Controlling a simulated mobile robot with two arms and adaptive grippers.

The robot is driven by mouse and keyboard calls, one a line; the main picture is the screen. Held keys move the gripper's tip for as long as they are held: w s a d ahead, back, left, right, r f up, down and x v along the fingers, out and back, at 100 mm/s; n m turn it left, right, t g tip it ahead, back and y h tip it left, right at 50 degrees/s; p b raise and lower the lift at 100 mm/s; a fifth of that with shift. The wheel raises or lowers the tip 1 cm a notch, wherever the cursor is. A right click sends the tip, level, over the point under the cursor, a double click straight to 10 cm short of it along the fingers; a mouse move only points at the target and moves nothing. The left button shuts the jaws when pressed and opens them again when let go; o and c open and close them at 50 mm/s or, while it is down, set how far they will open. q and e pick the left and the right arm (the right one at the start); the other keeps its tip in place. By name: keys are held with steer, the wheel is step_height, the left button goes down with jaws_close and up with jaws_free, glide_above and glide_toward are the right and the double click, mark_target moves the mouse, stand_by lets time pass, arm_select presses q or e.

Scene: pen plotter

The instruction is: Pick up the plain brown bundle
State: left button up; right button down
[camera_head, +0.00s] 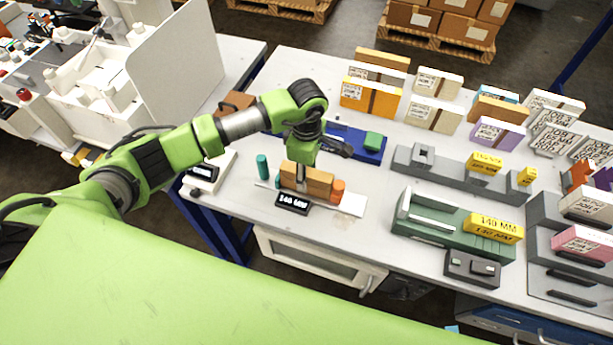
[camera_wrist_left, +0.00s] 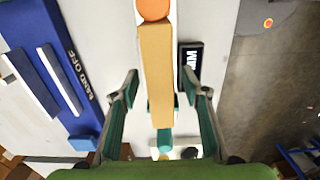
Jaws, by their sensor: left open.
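A plain brown bundle (camera_head: 318,184), long and block-shaped with no label that I can see, lies on a pale strip on the white table, behind a black "140 MM" display (camera_head: 292,203). My left gripper (camera_head: 301,176) is above it, pointing down. In the left wrist view the bundle (camera_wrist_left: 156,62) runs lengthwise between the two spread fingers of the left gripper (camera_wrist_left: 161,84). The fingers are open, with a gap on both sides of the bundle. My right gripper is not in view.
An orange piece (camera_head: 338,188) stands at the bundle's right end. A teal cylinder (camera_head: 262,167) stands to the left. Green and grey fixtures (camera_head: 436,217) and labelled bundles (camera_head: 371,97) fill the right and back.

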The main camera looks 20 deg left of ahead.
arm_select(q)
jaws_close()
